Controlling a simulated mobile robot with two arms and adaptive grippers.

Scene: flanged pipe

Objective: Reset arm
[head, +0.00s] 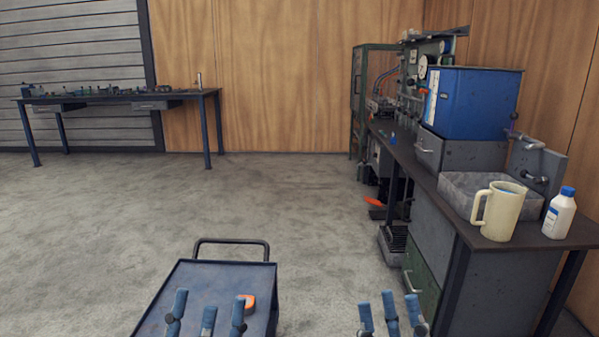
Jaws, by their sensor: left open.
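My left gripper (207,315) is at the bottom of the head view, over the blue-grey top of a cart. Its blue fingers are spread and open, with nothing seen between them. My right gripper (391,315) is at the bottom edge, right of the cart and over the floor. Its blue fingertips show, but whether it is open or shut is unclear. No object shows in it. The lower parts of both grippers and both arms are out of frame. No flanged pipe can be made out.
The cart (215,280) has a dark handle and carries an orange object (248,301) beside my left fingers. At right, a workbench (455,222) bears a sink (465,190), cream jug (500,212), white bottle (559,215) and blue box (475,103). A far table (125,97) stands left. Middle floor is clear.

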